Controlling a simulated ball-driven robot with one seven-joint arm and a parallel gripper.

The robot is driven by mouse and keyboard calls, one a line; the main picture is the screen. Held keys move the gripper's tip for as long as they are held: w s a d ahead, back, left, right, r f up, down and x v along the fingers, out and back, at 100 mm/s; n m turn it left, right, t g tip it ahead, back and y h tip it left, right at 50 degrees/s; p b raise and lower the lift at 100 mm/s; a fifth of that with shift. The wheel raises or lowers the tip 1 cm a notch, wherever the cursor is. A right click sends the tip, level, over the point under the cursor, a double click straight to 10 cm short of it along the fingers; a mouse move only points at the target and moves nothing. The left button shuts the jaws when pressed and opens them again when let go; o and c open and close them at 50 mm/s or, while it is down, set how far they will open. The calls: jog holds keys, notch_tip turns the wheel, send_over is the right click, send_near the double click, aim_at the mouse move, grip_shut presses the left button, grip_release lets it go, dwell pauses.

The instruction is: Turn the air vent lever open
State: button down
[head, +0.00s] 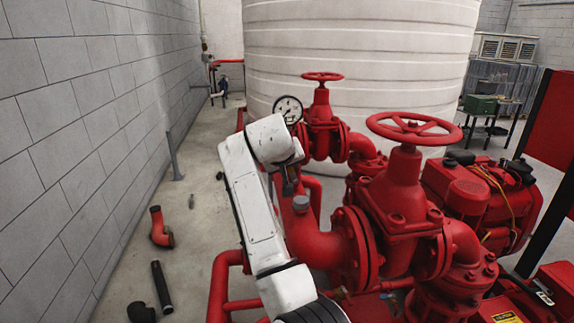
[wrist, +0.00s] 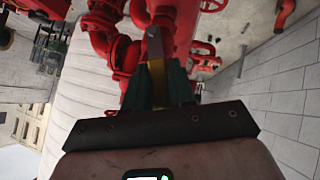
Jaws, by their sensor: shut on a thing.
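The air vent lever (wrist: 155,46) shows in the wrist view as a narrow grey-brown bar with a yellowish part below it. My gripper (wrist: 159,88) has its dark green fingers on both sides of this bar and is shut on it. In the head view my gripper (head: 289,182) is at the end of my white arm, just above a grey cap (head: 300,203) on the red pipe. The lever cannot be made out in the head view, where the gripper and arm cover that spot.
Red valves with a near handwheel (head: 414,128) and a far handwheel (head: 322,76) stand right of my arm. A pressure gauge (head: 288,109) is behind it. A white tank (head: 360,55) stands at the back. Loose pipe pieces (head: 161,228) lie on the floor by the left wall.

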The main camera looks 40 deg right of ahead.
jog(key=shift+d, duration=0.1)
jog(key=c, duration=1)
grip_release()
jog(key=shift+s, duration=0.1)
jog(key=b+v, duration=0.2)
jog(key=v, duration=0.8)
jog(key=shift+a+r, duration=0.3)
jog(key=shift+c, duration=0.5)
